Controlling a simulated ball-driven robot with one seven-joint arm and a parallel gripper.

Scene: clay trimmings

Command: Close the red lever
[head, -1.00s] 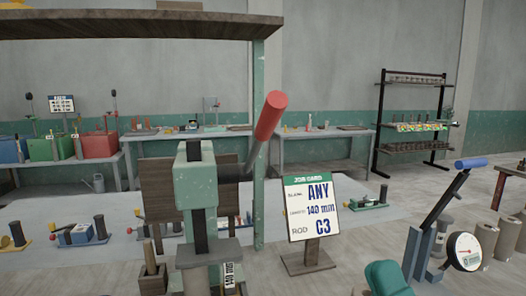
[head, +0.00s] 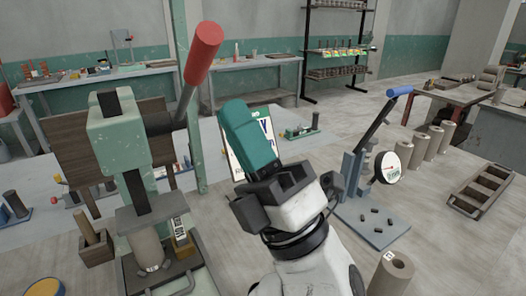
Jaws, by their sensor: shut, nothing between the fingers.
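The red lever (head: 203,53) has a red cylindrical grip on a dark grey rod. It points up and leans right from the side of a pale green press (head: 118,128) at the left. A tan cylinder (head: 146,249) stands under the press head. My gripper (head: 234,110), with its teal end, is shut and empty. It points up and left, below and right of the red grip, and looks apart from it; the depth gap is hard to judge. It hides much of the job card (head: 264,128).
A blue-handled lever press (head: 372,160) on a blue base stands to the right. Tan cylinders (head: 395,272) and a wooden tray (head: 481,193) are on the floor at right. A wooden holder (head: 95,246) stands left of the green press. Benches (head: 240,63) line the back.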

